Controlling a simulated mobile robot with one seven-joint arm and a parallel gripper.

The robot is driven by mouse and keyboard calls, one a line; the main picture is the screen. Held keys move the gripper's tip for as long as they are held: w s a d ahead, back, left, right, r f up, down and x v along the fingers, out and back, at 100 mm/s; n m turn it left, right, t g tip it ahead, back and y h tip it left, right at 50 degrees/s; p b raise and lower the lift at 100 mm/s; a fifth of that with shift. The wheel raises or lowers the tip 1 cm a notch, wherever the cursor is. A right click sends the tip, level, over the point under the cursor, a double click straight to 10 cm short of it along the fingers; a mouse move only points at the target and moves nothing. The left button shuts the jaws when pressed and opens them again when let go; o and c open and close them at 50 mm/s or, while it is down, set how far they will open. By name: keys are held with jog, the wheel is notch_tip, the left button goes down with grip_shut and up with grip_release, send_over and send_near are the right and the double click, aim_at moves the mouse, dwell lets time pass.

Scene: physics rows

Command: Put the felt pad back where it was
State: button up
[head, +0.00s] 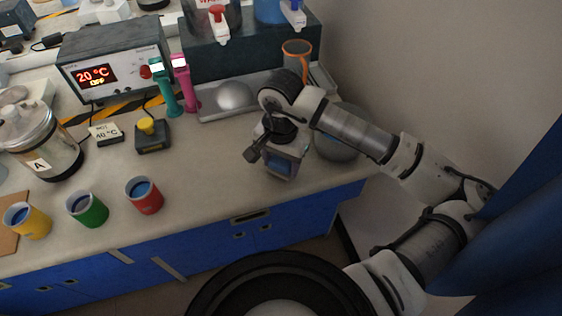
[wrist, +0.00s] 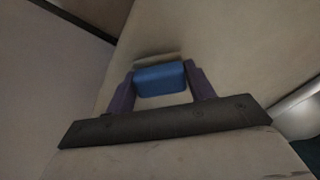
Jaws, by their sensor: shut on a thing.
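My gripper (wrist: 160,82) has its two purple fingers closed on the sides of a blue, soft-edged block, which I take to be the felt pad (wrist: 160,79). In the wrist view the pad sits between the fingers over the pale bench surface; I cannot tell whether it touches it. In the head view my gripper (head: 277,166) points down over the right part of the bench, near its front edge, and a patch of blue shows there. The fingertips are not clear in that view.
Yellow (head: 28,221), green (head: 88,209) and red (head: 144,195) cups stand along the front left. A dark block with a yellow knob (head: 152,136) stands behind the red cup. A grey tray (head: 215,111) with a shiny dome is behind my gripper. Bare bench lies left of my gripper.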

aim_at(280, 161)
jog(key=shift+f, duration=0.55)
jog(key=shift+f+b, duration=0.2)
jog(key=shift+b, duration=0.1)
jog(key=o, duration=0.9)
jog(key=shift+o, duration=0.2)
jog(key=shift+r, duration=0.2)
jog(key=shift+r+p, duration=0.2)
jog(key=shift+p, duration=0.15)
notch_tip(280, 161, up, 12)
jog(key=b, duration=0.2)
jog(key=shift+f, duration=0.15)
jog(key=shift+a, duration=0.1)
